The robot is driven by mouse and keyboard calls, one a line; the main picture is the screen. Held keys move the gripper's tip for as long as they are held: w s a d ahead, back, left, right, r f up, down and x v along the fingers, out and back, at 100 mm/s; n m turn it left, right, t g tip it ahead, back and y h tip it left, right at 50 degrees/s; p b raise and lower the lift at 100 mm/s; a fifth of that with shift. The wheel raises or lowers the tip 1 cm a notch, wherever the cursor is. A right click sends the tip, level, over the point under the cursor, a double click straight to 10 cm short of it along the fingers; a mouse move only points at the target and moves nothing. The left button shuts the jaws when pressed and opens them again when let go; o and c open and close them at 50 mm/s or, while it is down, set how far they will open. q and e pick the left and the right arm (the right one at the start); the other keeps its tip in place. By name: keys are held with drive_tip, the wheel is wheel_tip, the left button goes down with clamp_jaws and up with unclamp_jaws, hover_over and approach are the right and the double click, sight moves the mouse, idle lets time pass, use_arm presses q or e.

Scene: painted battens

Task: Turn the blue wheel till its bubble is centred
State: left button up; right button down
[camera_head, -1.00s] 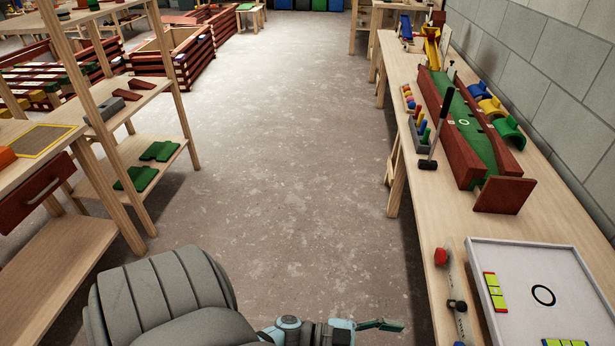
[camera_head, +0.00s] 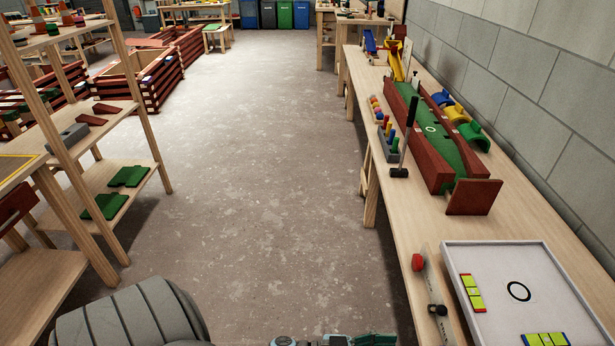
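A white tray (camera_head: 465,268) with a raised rim lies on the right-hand bench near the bottom right, with a black ring marked on its floor. A yellow-green bubble level (camera_head: 471,293) lies along its left side. A second yellow-green level (camera_head: 545,340) is at its near side, cut by the picture edge. The bubbles are too small to read. I see no blue wheel. A red knob (camera_head: 418,262) and a black knob (camera_head: 437,309) sit on a strip left of the tray. My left gripper (camera_head: 374,340) barely shows at the bottom edge, away from the tray. My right gripper is out of view.
Beyond the tray, the bench (camera_head: 425,220) carries a red-walled green lane (camera_head: 445,140), a black-headed mallet (camera_head: 400,172) and a peg block (camera_head: 388,142). A grey block wall (camera_head: 540,110) stands right. Shelves (camera_head: 85,185) stand left. The floor (camera_head: 250,200) between is clear.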

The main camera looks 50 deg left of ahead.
use_arm(q)
drive_tip(key=s+a+f+n+y+p, duration=0.4)
drive_tip(key=a+f+y, duration=0.55)
drive_tip(key=a, duration=0.25)
drive_tip(key=s+a+f+n+g+y+p, duration=0.1)
drive_tip(key=s+a+f+g+y, duration=0.2)
drive_tip(key=s+f, duration=0.6)
drive_tip(key=shift+s+a+f+g+y+p, duration=0.35)
drive_tip(key=shift+s+a+g, duration=0.25)
drive_tip(key=shift+s+g, duration=0.4)
drive_tip(key=shift+w, duration=0.1)
